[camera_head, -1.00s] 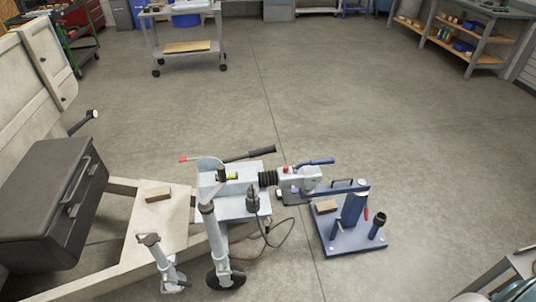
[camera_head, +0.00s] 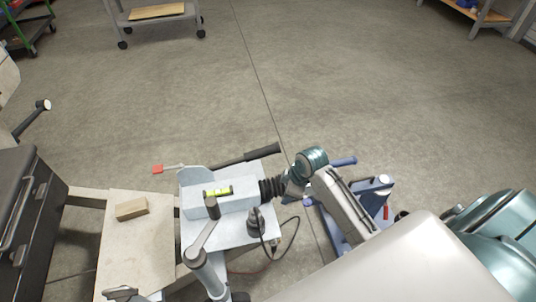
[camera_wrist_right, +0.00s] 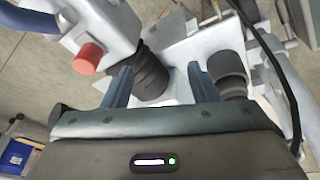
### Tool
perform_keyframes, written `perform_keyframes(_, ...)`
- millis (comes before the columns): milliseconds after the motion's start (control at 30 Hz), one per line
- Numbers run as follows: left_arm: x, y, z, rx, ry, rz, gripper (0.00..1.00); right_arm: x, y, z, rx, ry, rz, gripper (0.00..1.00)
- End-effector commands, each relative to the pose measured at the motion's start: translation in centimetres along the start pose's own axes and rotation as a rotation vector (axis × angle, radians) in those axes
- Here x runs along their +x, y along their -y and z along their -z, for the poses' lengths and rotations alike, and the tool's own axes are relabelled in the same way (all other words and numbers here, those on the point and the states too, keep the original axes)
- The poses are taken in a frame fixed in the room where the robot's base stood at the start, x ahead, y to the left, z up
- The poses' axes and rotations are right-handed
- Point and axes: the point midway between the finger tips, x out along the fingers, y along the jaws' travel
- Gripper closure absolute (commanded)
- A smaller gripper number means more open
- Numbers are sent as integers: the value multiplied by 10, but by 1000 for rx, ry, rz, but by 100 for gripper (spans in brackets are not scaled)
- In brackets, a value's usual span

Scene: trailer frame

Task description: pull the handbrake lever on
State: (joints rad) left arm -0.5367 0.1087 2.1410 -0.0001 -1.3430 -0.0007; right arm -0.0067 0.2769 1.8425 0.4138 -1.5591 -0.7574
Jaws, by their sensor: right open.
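The handbrake lever, a dark rod with a black grip (camera_head: 262,153), rises behind the pale trailer coupling plate (camera_head: 240,230) in the head view and points to the right. My right arm comes in from the lower right, and its wrist is over the coupling beside the ribbed black bellows (camera_head: 272,188). In the right wrist view my right gripper (camera_wrist_right: 160,76) is open, its fingers apart above the bellows (camera_wrist_right: 150,76), with nothing held. My right gripper's fingers are hidden in the head view. My left gripper is not in view.
A blue stand (camera_head: 380,187) is partly hidden behind my arm. A wood block (camera_head: 131,209) rests on the board (camera_head: 130,250), beside a black box (camera_head: 25,200). Open floor lies beyond the coupling.

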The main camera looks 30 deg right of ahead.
Motion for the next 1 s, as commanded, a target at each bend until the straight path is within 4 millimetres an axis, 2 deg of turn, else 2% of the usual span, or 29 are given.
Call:
perform_keyframes(33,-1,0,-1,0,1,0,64,-7,-15,10,-58,-11,5,46)
perform_keyframes(167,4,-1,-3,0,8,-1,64,-21,-51,31,-203,-44,35,46)
perform_keyframes(400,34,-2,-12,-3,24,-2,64,-45,-125,65,-417,-128,70,46)
perform_keyframes(500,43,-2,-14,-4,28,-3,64,-55,-146,74,-479,-161,76,46)
perform_keyframes(633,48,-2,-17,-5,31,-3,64,-59,-158,79,-517,-182,79,46)
perform_keyframes(733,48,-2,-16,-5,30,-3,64,-51,-158,81,-522,-187,81,46)
perform_keyframes(1000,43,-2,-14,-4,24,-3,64,-3,-151,89,-521,-186,82,46)
